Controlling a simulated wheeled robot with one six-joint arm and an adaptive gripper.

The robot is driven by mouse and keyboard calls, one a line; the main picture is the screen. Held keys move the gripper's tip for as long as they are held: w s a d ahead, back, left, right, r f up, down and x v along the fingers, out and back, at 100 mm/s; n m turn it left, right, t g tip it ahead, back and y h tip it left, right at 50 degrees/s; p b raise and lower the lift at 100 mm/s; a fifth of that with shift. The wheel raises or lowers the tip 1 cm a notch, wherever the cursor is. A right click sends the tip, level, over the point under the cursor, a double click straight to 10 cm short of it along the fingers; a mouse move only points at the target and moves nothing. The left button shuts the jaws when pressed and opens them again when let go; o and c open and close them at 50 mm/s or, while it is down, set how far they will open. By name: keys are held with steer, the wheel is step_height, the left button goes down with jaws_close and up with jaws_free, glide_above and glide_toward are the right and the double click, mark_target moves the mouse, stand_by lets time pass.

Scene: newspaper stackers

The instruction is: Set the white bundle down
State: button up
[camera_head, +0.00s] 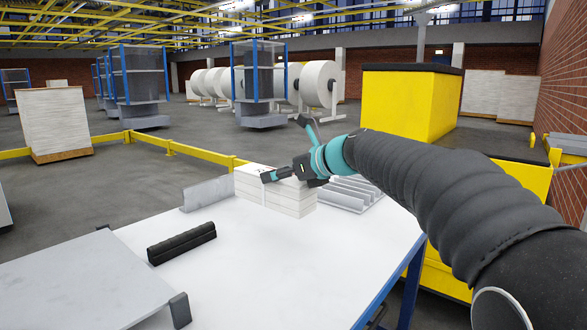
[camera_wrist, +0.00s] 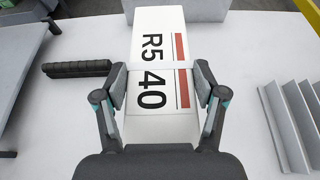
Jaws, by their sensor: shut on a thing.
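The white bundle (camera_head: 272,197) is a block of stacked white paper at the far part of the white table (camera_head: 270,270). In the wrist view the bundle (camera_wrist: 157,60) shows its top, marked "R5 40" with a red bar, and a pale band across it. My gripper (camera_head: 290,174) is shut on the bundle, and in the wrist view its two fingers (camera_wrist: 160,85) press on the bundle's long sides. I cannot tell whether the bundle's underside touches the table.
A black ribbed bar (camera_head: 181,243) lies left of the bundle. A grey raised plate (camera_head: 80,285) is at the front left. A ribbed metal rack (camera_head: 352,193) stands close on the right, and a metal upright (camera_head: 207,193) behind left. The table's front middle is clear.

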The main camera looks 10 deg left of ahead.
steer(key=shift+s+a+f+b, duration=0.3)
steer(key=shift+s+a+f, duration=0.35)
steer(key=shift+f, duration=0.55)
steer(key=shift+s+a+f+b, duration=0.3)
steer(key=shift+s+a+f, duration=0.15)
steer(key=shift+a+f, duration=0.55)
steer(key=shift+s+a+f+b, duration=0.3)
steer(key=shift+s+a+f, duration=0.3)
steer(key=shift+f, duration=0.75)
steer(key=shift+f, duration=0.15)
steer(key=o, duration=1.8)
steer(key=shift+f, duration=0.1)
